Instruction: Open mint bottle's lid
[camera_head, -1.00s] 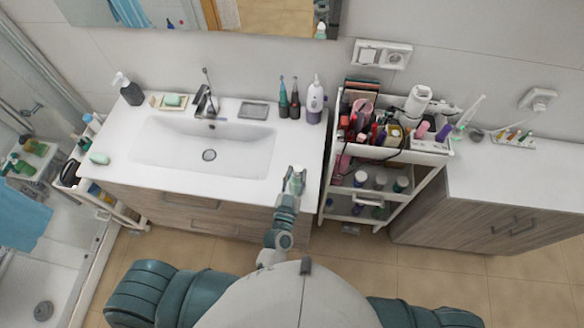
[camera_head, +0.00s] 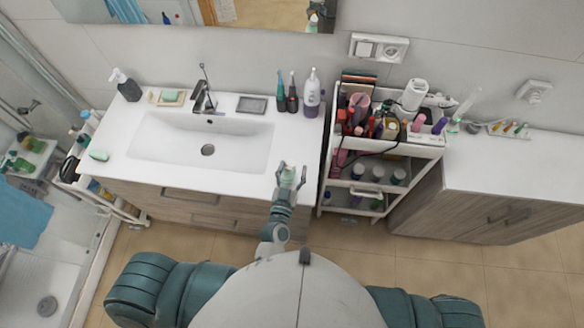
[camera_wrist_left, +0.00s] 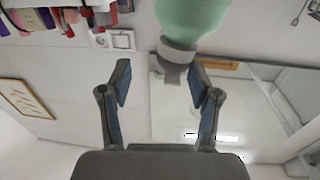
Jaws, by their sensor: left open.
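In the left wrist view, the mint-green bottle body (camera_wrist_left: 192,14) is at the top, cut off by the frame. Its grey lid (camera_wrist_left: 176,54) points down toward my left gripper (camera_wrist_left: 160,80). The gripper is open, with its fingers apart. The lid is close to the right-hand fingertip in that view; I cannot tell whether they touch. My right gripper is not in view.
The white sink counter (camera_head: 240,187) lies around the gripper, with its front part clear. A cart (camera_head: 322,185) crowded with cosmetics stands close on the right. Toothbrushes and a white-purple bottle (camera_head: 312,95) stand at the counter's back.

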